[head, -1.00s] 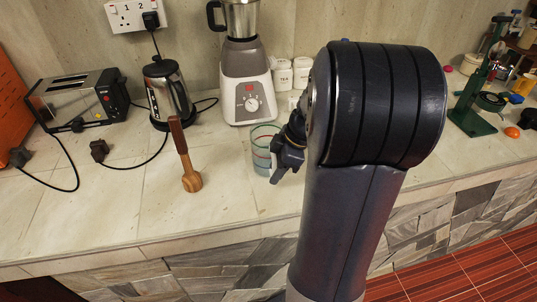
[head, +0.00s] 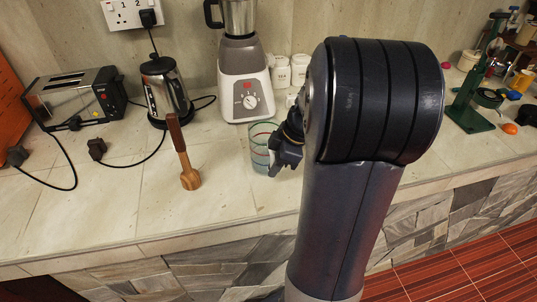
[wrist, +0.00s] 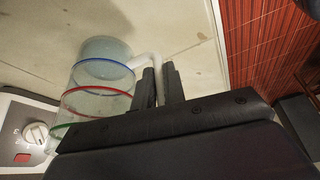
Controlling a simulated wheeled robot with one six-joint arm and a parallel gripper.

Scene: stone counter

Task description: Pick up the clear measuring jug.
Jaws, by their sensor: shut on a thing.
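The clear measuring jug (head: 258,153) stands on the stone counter in the head view, partly hidden behind my gripper. In the wrist view the jug (wrist: 92,100) shows blue, red and green rings and a pale handle (wrist: 147,63). My gripper (head: 277,166) is at the right side of the jug. In the wrist view my gripper (wrist: 160,85) has its two fingers on either side of the handle, shut on it. I cannot tell whether the jug's base touches the counter.
A blender (head: 243,85) stands close behind the jug. A wooden tool (head: 188,170) stands to the left, with a kettle (head: 165,92) and a toaster (head: 75,97) behind it. White canisters (head: 298,70) are at the back. The counter's front left is clear.

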